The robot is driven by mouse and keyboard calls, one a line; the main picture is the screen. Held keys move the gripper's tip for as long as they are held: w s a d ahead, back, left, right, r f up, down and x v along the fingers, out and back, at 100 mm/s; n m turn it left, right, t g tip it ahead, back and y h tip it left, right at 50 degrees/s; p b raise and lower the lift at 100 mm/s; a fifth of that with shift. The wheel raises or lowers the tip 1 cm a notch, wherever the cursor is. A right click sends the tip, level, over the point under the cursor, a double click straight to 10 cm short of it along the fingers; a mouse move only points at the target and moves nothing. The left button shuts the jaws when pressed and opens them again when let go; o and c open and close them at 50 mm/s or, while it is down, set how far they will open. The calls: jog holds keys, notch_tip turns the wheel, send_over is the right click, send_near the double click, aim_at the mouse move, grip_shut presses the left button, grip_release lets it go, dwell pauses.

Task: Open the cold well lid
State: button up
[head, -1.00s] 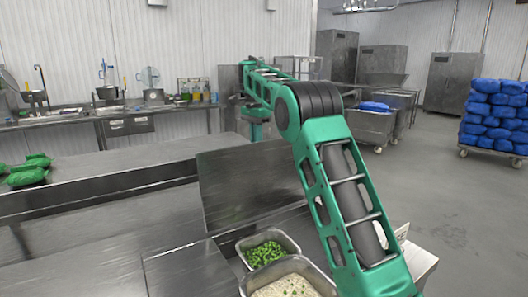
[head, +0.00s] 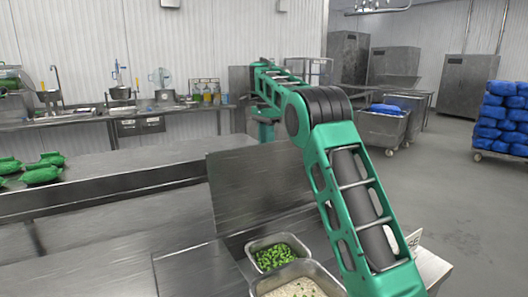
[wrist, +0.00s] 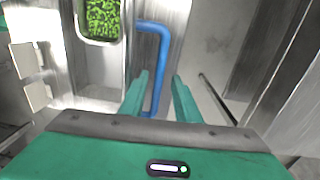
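A flat steel panel (head: 262,185), which looks like the cold well lid, stands tilted up behind the food pans in the head view. A second flat steel panel (head: 200,272) lies level left of the pans; I cannot tell whether it is also a lid. In the wrist view, a bent blue bar (wrist: 163,60), like a handle, runs down between my gripper's (wrist: 160,88) two green fingers. The fingers are apart, and I cannot tell whether either touches the bar. My gripper is out of sight in the head view.
A pan of green pieces (head: 270,256) and a pan of rice (head: 298,288) sit beside my arm. The green-filled pan (wrist: 102,18) also shows in the wrist view. Green bags (head: 42,172) lie on the left counter (head: 120,170). Open floor (head: 455,205) lies to the right.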

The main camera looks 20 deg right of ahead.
notch_tip(320, 180, up, 4)
jog(key=shift+w+r, duration=0.1)
jog(key=shift+w, duration=0.05)
jog(key=s+a+r, duration=0.4)
jog(key=a+r, duration=0.2)
jog(key=a, duration=0.4)
jog(key=shift+s+a+r, duration=0.35)
jog(key=shift+r, duration=0.05)
jog(key=shift+d, duration=0.1)
jog(key=shift+s+d, duration=0.1)
jog(key=shift+d, duration=0.1)
jog(key=s+d+f+n, duration=0.2)
jog(key=s+d+f, duration=0.1)
jog(key=s+d, duration=0.65)
jog(key=s+d+f+n, duration=0.2)
jog(key=s+d+f, duration=0.1)
jog(key=s+d, duration=0.65)
jog(key=s+a+f+n, duration=0.1)
jog(key=s+f+n, duration=0.1)
jog(key=s+f, duration=0.4)
jog(key=s+a+f+n, duration=0.1)
jog(key=s+f, duration=0.5)
jog(key=s, duration=0.7)
jog(key=s+a+f+n, duration=0.2)
jog(key=s+f+n, duration=0.1)
jog(key=s+f, duration=0.4)
jog(key=shift+s+f+t, duration=0.1)
jog(key=shift+s+t, duration=0.3)
jog(key=shift+s, duration=1.1)
